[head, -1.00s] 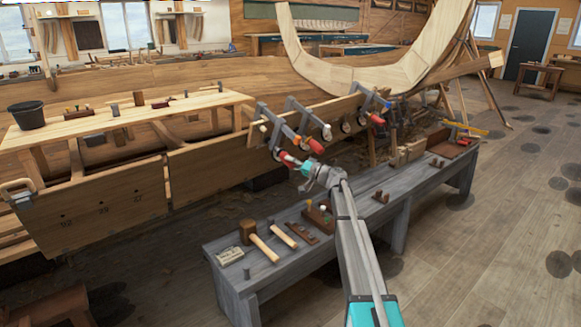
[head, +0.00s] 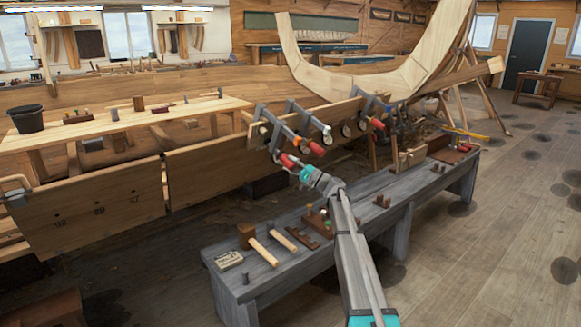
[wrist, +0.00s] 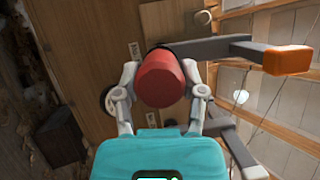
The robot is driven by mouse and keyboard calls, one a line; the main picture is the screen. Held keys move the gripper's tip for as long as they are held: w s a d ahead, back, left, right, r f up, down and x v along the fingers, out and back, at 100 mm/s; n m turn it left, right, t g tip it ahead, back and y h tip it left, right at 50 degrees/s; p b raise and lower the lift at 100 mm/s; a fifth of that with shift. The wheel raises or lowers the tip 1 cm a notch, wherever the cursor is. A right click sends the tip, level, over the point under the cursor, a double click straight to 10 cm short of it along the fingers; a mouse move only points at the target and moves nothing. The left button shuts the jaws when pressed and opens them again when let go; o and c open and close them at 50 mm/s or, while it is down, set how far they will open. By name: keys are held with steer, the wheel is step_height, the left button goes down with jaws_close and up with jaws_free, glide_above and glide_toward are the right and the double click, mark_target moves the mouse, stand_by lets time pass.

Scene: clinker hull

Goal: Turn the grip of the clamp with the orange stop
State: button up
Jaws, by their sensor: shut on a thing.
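The clamp (head: 272,124) nearest the left end of the plank row has a grey bar and a red grip (head: 287,160). In the wrist view its grey bar (wrist: 203,47) runs to the right and ends in an orange stop (wrist: 288,60). My gripper (head: 294,166) is shut on the red grip, which also fills the space between my fingers (wrist: 160,82) in the wrist view. The fingers lie on either side of it. The grip hides the screw behind it.
A second clamp (head: 309,121) with a red grip stands close on the right, and a third (head: 369,106) is farther along the plank. A grey bench (head: 345,215) with a mallet (head: 247,237) and other tools lies below my arm.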

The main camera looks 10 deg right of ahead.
steer(key=o, duration=1.1)
steer(key=shift+o, duration=0.2)
steer(key=shift+r+n+p, duration=0.1)
steer(key=shift+n+p, duration=0.2)
